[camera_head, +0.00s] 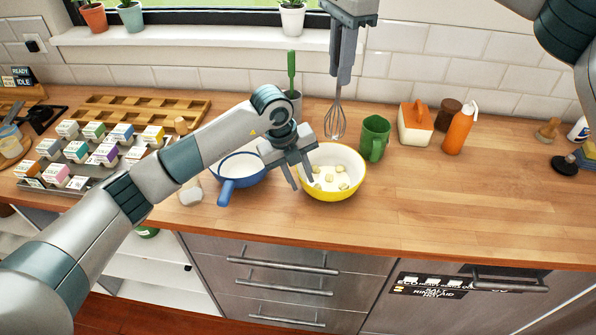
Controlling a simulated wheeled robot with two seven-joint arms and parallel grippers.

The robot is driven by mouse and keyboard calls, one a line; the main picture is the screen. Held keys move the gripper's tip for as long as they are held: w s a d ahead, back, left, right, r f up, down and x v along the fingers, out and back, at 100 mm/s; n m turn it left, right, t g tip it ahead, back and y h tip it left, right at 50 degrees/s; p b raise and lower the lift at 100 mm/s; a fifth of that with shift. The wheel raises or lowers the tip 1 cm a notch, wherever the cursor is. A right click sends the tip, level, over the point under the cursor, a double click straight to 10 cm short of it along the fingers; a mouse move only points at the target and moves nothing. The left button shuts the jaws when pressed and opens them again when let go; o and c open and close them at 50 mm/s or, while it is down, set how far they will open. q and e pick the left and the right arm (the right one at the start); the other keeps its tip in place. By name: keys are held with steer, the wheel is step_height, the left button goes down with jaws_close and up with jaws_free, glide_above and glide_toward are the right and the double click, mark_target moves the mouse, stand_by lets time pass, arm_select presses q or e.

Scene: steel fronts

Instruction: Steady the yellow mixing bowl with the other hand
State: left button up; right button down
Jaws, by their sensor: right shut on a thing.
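The yellow mixing bowl (352,190) stands upright on the wooden counter with several pale lumps inside. My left gripper (302,184) is at the bowl's left rim. Its two fingers point down and are apart, one near the outer left side and one over the inside of the rim. I cannot tell whether either finger touches the bowl. The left gripper hides part of the rim. My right gripper (342,77) is above and behind the bowl, shut on a whisk (336,121). The whisk hangs with its wires just above the bowl's back rim.
A blue pan (226,187) sits left of the bowl, under my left arm. A green mug (375,136) stands close behind the bowl's right side. Cartons (105,154) fill a left rack. The front right counter is clear.

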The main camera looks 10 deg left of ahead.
arm_select(q)
jaws_close()
stand_by(1.2)
steer(key=shift+f, duration=0.15)
stand_by(0.3)
steer(key=shift+s+f, duration=0.1)
arm_select(e)
steer(key=shift+f, duration=1.45)
